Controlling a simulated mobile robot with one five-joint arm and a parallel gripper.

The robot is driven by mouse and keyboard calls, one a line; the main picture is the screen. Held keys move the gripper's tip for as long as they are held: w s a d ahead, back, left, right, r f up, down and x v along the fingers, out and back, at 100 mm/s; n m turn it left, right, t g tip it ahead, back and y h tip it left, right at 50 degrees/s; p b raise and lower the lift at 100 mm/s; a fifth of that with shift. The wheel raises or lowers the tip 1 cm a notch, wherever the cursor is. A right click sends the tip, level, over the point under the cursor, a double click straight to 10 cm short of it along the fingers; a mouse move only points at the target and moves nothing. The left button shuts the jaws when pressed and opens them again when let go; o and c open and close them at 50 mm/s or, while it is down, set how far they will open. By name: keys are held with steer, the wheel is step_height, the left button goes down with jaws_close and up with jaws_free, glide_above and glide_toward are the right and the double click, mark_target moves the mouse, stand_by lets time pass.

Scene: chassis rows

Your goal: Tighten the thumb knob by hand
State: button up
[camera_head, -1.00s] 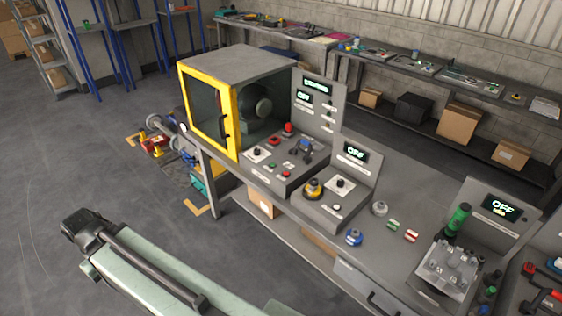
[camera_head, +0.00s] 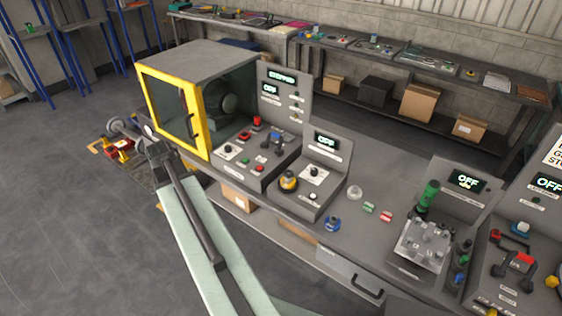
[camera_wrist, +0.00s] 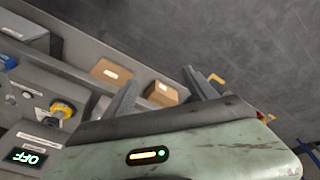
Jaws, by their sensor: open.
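I cannot tell for sure which part is the thumb knob. A yellow and black knob (camera_head: 289,182) sits on the middle console of the bench, and it shows at the left of the wrist view (camera_wrist: 62,109). A pale grey round knob (camera_head: 354,192) and a blue one (camera_head: 333,223) stand on the bench to its right. My gripper (camera_wrist: 160,78) shows in the wrist view as two dark fingers spread apart with nothing between them. It is apart from the knobs.
A yellow-framed machine enclosure (camera_head: 190,110) stands at the bench's left end. A metal block (camera_head: 424,243) with a green handle (camera_head: 428,195) stands further right. Cardboard boxes (camera_wrist: 110,70) sit on the lower shelf. The floor (camera_head: 60,220) at the left is open.

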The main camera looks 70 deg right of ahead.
steer(key=s+d+r+m+h, duration=0.1)
steer(key=s+d+m, duration=0.1)
steer(key=s+d, duration=0.4)
steer(key=s+d+m, duration=0.3)
steer(key=s+d, duration=0.1)
steer(key=d, duration=0.5)
steer(key=m+g, duration=0.2)
steer(key=m, duration=0.3)
glide_toward(288, 174)
steer(key=f, duration=0.1)
steer(key=shift+h, duration=0.4)
steer(key=b+x, duration=0.6)
steer(key=x, duration=0.2)
steer(key=shift+w+d+f+b, duration=0.1)
steer(key=shift+w+f+b, duration=0.1)
steer(key=shift+b, duration=0.1)
steer(key=shift+r, duration=0.1)
